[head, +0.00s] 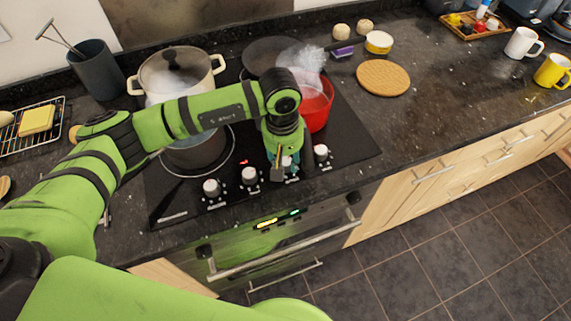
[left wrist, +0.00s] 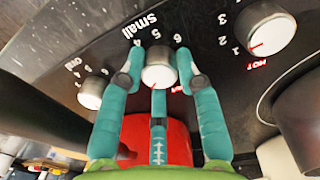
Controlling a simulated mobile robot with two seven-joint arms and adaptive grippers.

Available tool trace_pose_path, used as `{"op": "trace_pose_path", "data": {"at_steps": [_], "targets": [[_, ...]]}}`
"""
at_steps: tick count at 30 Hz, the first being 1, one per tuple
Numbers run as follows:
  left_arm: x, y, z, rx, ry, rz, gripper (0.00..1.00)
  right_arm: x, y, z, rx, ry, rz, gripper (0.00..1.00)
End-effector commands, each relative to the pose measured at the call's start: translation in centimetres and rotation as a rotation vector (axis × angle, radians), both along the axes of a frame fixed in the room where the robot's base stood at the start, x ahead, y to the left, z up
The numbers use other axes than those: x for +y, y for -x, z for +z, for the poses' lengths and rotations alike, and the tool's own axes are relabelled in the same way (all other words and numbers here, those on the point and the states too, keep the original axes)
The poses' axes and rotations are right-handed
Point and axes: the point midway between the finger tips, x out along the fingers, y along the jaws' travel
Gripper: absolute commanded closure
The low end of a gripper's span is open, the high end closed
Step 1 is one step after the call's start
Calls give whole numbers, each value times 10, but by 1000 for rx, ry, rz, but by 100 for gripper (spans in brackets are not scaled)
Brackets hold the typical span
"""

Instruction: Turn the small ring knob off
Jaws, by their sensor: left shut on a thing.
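The small ring knob (left wrist: 157,74) is silver and round, beside the printed word "Small" in the left wrist view. In the head view my left gripper (head: 285,168) points down at the front row of the black hob (head: 365,150) and mostly hides this knob. Other knobs stand on both sides: one (head: 249,175) to the left and one (head: 321,152) to the right. My right gripper is not in view.
A red pot (head: 318,113) with steam above it stands just behind my left gripper. A dark pot (head: 198,155) sits under my left forearm, and a lidded cream pot (head: 172,75) is behind. The oven handle (head: 290,245) runs below the counter front.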

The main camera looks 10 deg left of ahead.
Motion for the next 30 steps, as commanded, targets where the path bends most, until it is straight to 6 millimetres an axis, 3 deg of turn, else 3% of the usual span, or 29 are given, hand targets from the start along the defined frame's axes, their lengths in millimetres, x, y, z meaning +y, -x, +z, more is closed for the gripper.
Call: {"op": "trace_pose_path", "data": {"at_steps": [1,9,28,29,30], "targets": [[1,0,-6,-1,-2,31,99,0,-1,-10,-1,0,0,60],[0,1,-4,1,-3,171,99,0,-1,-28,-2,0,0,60],[0,1,-1,3,-3,229,99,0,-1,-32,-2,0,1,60],[0,1,-1,3,-3,229,62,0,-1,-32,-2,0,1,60],[0,1,-1,3,-3,229,46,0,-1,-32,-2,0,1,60]]}}
